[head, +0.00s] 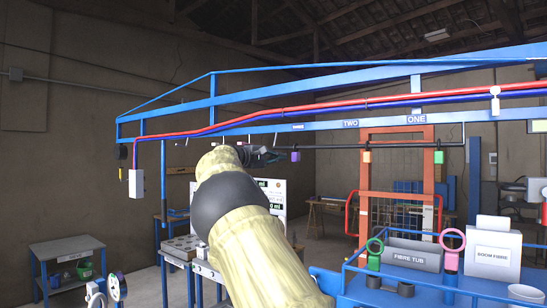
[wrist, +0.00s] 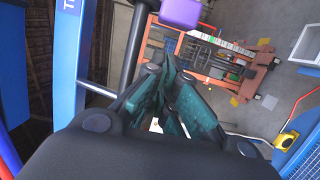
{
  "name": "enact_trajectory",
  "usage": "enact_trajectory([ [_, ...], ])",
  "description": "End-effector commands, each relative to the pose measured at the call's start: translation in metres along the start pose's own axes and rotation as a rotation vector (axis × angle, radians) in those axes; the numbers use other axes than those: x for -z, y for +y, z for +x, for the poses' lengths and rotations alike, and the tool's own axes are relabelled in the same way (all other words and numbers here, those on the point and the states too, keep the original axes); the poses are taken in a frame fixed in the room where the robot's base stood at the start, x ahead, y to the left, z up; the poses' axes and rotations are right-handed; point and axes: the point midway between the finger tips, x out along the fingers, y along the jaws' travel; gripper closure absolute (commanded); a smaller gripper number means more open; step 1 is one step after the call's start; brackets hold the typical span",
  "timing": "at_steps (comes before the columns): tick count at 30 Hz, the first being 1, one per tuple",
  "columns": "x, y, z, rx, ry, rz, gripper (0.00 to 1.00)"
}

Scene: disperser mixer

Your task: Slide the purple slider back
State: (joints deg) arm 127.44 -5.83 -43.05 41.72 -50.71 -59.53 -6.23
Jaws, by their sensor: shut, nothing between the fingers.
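The purple slider (head: 295,156) hangs on a dark horizontal rod (head: 330,147) under the blue overhead frame. It also shows at the top of the wrist view (wrist: 180,13), just beyond my fingertips. My gripper (head: 272,155) is shut and empty, close to the left of the slider in the head view. In the wrist view my teal-padded fingers (wrist: 168,70) are together, and the rod (wrist: 133,50) runs along their left side. I cannot tell whether the fingertips touch the slider or the rod.
A peach slider (head: 366,156) and a green slider (head: 439,157) hang farther right on the rod. The blue frame (head: 350,87) with red and blue pipes crosses above. A blue bench with a fibre tub (head: 412,255) and a white box (head: 493,250) stands at lower right.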

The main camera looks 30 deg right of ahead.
Motion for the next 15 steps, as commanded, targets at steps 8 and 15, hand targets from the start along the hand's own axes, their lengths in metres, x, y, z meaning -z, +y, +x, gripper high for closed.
enact_trajectory([
  [8,-0.016,0.001,0.004,0.0,0.001,0.0,1.0],
  [15,-0.021,0.001,0.004,0.0,0.001,0.0,1.0],
])
